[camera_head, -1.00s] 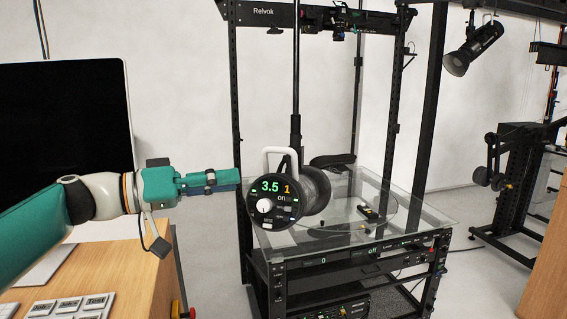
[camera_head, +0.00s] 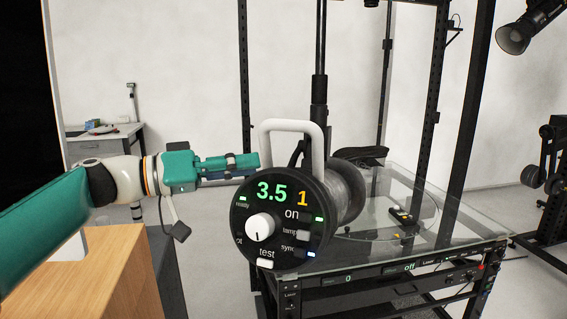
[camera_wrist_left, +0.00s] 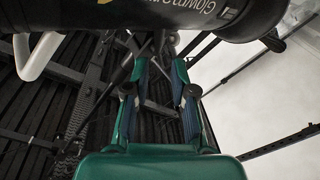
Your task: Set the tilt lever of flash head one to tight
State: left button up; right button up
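Flash head one (camera_head: 276,222) is a black cylinder, its round panel facing me with a green "3.5", an orange "1" and a white knob. A white handle (camera_head: 292,124) rises from its top. A small dark slanted part (camera_head: 297,153) behind the handle may be the tilt lever; I cannot tell for sure. My left gripper (camera_head: 257,160) points right, its tips just left of the handle's lower end and behind the panel. In the left wrist view my left gripper (camera_wrist_left: 160,68) has its fingers apart, with the flash head's body (camera_wrist_left: 215,20) above. My right gripper is out of view.
The head hangs on a black pole (camera_head: 320,80) in front of a black rack (camera_head: 245,70). A glass-topped turntable table (camera_head: 440,222) stands behind, right of it. A wooden desk (camera_head: 120,270) is at lower left. Another lamp (camera_head: 525,30) hangs at upper right.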

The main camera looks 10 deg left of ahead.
aim_at(294, 163)
pick_arm(q)
jog(key=p+x, duration=0.2)
jog(key=x, duration=0.4)
jog(key=shift+w+d+r, duration=0.1)
jog(key=shift+w+d, duration=0.25)
jog(key=shift+d, duration=0.2)
grip_shut()
